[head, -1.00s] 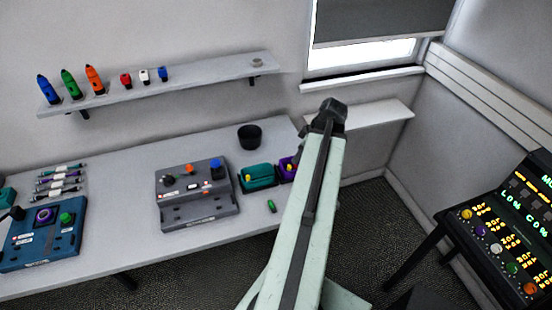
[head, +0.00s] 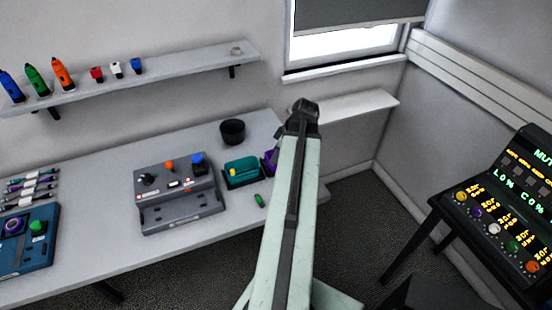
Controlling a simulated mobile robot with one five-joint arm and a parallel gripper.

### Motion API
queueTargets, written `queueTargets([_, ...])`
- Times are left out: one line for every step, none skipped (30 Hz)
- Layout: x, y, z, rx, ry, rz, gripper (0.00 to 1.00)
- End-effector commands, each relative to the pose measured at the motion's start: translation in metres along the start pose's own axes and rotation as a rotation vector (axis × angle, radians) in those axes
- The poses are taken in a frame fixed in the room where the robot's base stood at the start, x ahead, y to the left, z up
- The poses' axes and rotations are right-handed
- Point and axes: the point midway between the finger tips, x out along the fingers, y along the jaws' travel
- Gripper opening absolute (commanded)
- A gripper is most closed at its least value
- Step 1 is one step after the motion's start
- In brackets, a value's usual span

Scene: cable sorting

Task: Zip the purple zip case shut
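The purple zip case (head: 269,161) is at the right end of the long table, beside a teal case. Only its left part shows; my arm hides the rest, so I cannot tell how far its zip is closed. My arm reaches up across the middle of the head view, and its end (head: 303,116) is a dark block right of the purple case in the picture. The gripper's fingers cannot be made out.
A teal case (head: 243,172) with a yellow part, a green piece (head: 259,200), a black cup (head: 232,131) and a grey device (head: 180,193) are on the table (head: 110,170). A black console (head: 500,205) stands at right. Dark floor lies between.

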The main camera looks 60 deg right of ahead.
Motion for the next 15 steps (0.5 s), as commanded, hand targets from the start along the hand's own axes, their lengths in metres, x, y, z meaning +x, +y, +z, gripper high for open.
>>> queueTargets([-0.0005,-0.0001,-0.0003,0.0,0.0,0.0,0.31])
queueTargets([-0.0005,-0.0001,-0.0003,0.0,0.0,0.0,0.22])
queueTargets([-0.0005,-0.0001,-0.0004,0.0,0.0,0.0,0.11])
queueTargets([-0.0005,-0.0001,-0.0004,-0.001,0.0,0.0,0.03])
queueTargets([-0.0004,-0.0001,-0.0004,-0.001,0.0,0.0,0.0])
queueTargets([-0.0004,-0.0002,-0.0005,-0.001,0.0,0.0,0.0])
queueTargets([-0.0004,-0.0002,-0.0005,-0.001,0.0,0.0,0.0])
queueTargets([-0.0004,-0.0002,-0.0005,-0.001,0.0,0.0,0.0])
queueTargets([-0.0004,-0.0002,-0.0006,-0.001,0.0,0.0,0.0])
queueTargets([-0.0004,-0.0003,-0.0006,-0.001,0.0,0.0,0.0])
queueTargets([-0.0003,-0.0003,-0.0006,-0.001,0.0,0.0,0.0])
queueTargets([-0.0003,-0.0003,-0.0007,-0.001,0.0,0.0,0.0])
queueTargets([-0.0003,-0.0003,-0.0007,-0.001,0.0,0.0,0.0])
queueTargets([-0.0003,-0.0003,-0.0007,-0.001,0.0,0.0,0.0])
queueTargets([-0.0003,-0.0003,-0.0008,-0.001,0.0,0.0,0.0])
